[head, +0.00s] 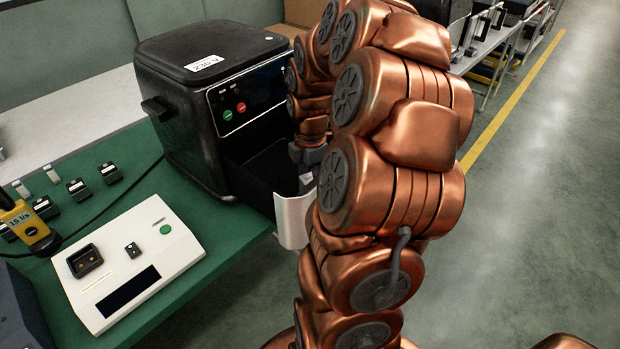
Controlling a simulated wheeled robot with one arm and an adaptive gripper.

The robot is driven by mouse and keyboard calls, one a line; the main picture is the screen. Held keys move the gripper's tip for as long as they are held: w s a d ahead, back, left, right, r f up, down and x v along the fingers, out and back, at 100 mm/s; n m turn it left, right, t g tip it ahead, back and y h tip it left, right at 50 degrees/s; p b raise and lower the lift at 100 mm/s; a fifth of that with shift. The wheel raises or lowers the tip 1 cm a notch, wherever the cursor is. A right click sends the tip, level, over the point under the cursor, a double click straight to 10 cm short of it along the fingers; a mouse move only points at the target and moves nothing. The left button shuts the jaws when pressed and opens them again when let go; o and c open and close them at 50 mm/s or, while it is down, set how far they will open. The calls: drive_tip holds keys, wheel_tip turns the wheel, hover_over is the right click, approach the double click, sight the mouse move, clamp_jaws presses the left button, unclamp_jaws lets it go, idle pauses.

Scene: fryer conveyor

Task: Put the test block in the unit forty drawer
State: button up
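A black fryer unit (205,100) stands on the green mat, with a label on its lid that seems to read 230 V. I see no unit number on it. Its drawer (292,220) is pulled out, showing a dark inside and a silver front. My gripper (307,168) is at the open drawer, at its right side, mostly hidden behind my copper arm. A small pale grey piece shows there; I cannot tell whether it is the test block or a fingertip. The gripper's opening is hidden.
A white tester (175,262) with a green button and dark display lies on the green mat (125,152). A black cable crosses the mat. Open floor lies right.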

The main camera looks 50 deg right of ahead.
sight(310, 178)
wheel_tip(310, 178, up, 12)
drive_tip(key=b, duration=0.2)
drive_tip(key=s+a+f+m, duration=0.1)
drive_tip(key=s+a+m, duration=0.25)
drive_tip(key=a, duration=1.25)
drive_tip(key=s+a+f+m+g, duration=0.1)
drive_tip(key=s+a+f+m, duration=0.5)
drive_tip(key=s+a+m, duration=0.4)
drive_tip(key=s+a, duration=0.1)
drive_tip(key=s, duration=0.2)
drive_tip(key=shift+a+f+g, duration=0.15)
drive_tip(key=shift+a+g, duration=0.2)
drive_tip(key=shift+g, duration=0.05)
wheel_tip(310, 178, up, 5)
drive_tip(key=p, duration=0.5)
drive_tip(key=shift+p, duration=0.3)
